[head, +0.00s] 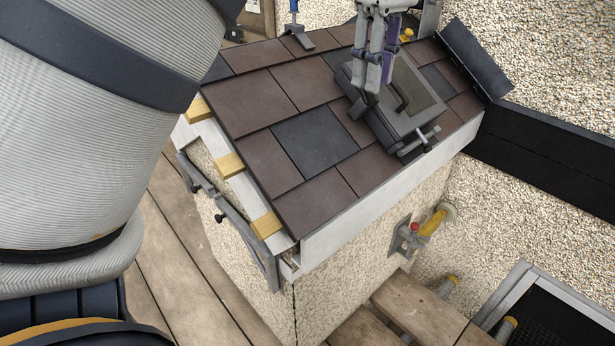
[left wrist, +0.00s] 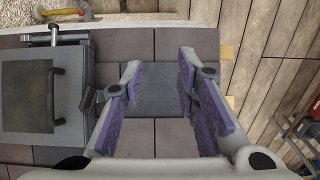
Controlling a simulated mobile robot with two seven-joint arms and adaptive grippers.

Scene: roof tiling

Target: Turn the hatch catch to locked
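The roof hatch (head: 412,122) is a grey box with a dark panel and a black bar handle (head: 402,97). It also shows at the left of the left wrist view (left wrist: 20,138). A metal bar fitting that looks like the catch (head: 418,142) runs along its lower edge and also shows in the left wrist view (left wrist: 55,36). Whether it is locked I cannot tell. A small dark block (left wrist: 88,97) sits at the hatch's side. My left gripper (left wrist: 160,66) is open and empty, over the tiles beside the hatch; it shows in the head view (head: 373,88). My right gripper is not in view.
Brown tiles (head: 262,158) and a dark slate tile (head: 315,140) cover the slope beside the hatch. Yellow battens (head: 230,163) and a grey bracket rail (head: 235,220) line its left edge. A wall fitting with a yellow handle (head: 433,222) is below the eave. Plank decking (head: 190,245) lies lower.

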